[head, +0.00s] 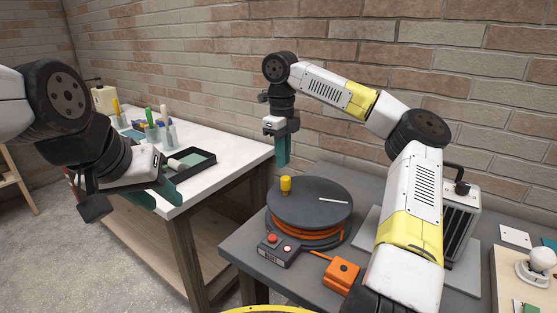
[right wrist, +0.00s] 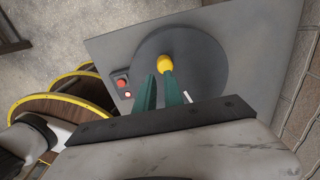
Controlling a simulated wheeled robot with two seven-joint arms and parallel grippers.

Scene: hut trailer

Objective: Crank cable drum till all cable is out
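The cable drum (head: 310,203) lies flat on a grey bench, with a dark grey top disc bearing a white line. Orange cable (head: 310,234) is wound under the disc. The yellow crank knob (head: 286,185) stands upright at the disc's left rear in the head view. My right gripper (head: 283,152) points down above the knob, apart from it. In the right wrist view the knob (right wrist: 166,63) shows just beyond the green fingertips (right wrist: 159,82), which have a gap between them. My left gripper (head: 163,193) hangs by the white table; its finger gap is hidden.
A control box (head: 275,252) with a red button sits before the drum. An orange box (head: 342,275) is on the cable's end. A dark finned unit (head: 461,230) stands right. The white table (head: 225,150) holds a black tray (head: 190,165) and brushes.

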